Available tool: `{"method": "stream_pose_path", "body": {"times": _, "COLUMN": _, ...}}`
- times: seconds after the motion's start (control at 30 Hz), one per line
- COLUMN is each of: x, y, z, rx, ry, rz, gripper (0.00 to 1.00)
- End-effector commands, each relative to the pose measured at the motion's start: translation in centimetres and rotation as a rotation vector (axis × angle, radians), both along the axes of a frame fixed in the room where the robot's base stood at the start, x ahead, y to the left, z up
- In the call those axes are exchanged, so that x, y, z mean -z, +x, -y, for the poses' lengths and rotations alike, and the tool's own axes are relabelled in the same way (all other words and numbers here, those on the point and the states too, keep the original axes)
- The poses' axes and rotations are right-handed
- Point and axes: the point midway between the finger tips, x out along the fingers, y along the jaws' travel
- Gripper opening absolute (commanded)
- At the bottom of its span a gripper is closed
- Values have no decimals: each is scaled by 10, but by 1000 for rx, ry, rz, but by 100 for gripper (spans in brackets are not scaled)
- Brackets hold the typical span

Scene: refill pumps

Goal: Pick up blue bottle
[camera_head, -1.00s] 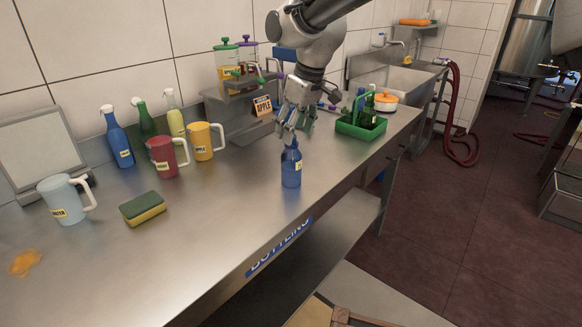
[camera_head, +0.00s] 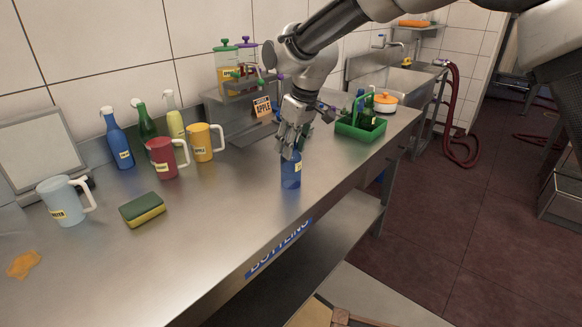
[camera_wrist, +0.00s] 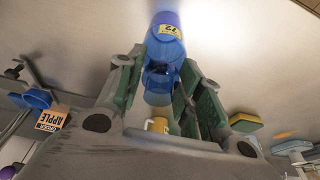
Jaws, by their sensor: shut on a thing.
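A blue bottle (camera_head: 291,172) with a yellow label stands upright on the steel bench, near its front edge. My gripper (camera_head: 291,148) comes down from above and is shut on the bottle's upper part, which its fingers hide in the head view. In the wrist view the blue bottle (camera_wrist: 165,45) lies between the green-padded fingers of my gripper (camera_wrist: 160,88). Another blue bottle (camera_head: 117,140) stands at the back left, beside a green bottle (camera_head: 143,122) and a pale yellow one (camera_head: 174,118).
A red jug (camera_head: 163,158), a yellow jug (camera_head: 200,143), a pale blue jug (camera_head: 62,203) and a sponge (camera_head: 142,210) stand left. A green crate (camera_head: 362,132) with bottles and an orange-lidded pot (camera_head: 384,101) are right. The bench front is clear.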

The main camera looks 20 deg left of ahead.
Motion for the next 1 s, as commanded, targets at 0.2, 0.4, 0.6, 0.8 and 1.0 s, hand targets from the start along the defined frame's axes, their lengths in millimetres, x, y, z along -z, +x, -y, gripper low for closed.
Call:
{"method": "stream_pose_path", "body": {"times": 0.2, "x": -4, "y": 0, "z": 0, "rx": 0, "ry": -1, "rz": 0, "gripper": 0}}
{"method": "stream_pose_path", "body": {"times": 0.4, "x": -40, "y": 0, "z": -1, "rx": 0, "ry": 2, "rz": 1, "gripper": 0}}
{"method": "stream_pose_path", "body": {"times": 0.6, "x": -80, "y": 0, "z": 0, "rx": 0, "ry": 1, "rz": 0, "gripper": 0}}
{"method": "stream_pose_path", "body": {"times": 0.8, "x": -109, "y": 0, "z": 0, "rx": 0, "ry": 1, "rz": 0, "gripper": 0}}
{"method": "stream_pose_path", "body": {"times": 1.0, "x": -128, "y": 0, "z": 0, "rx": 0, "ry": 1, "rz": 0, "gripper": 0}}
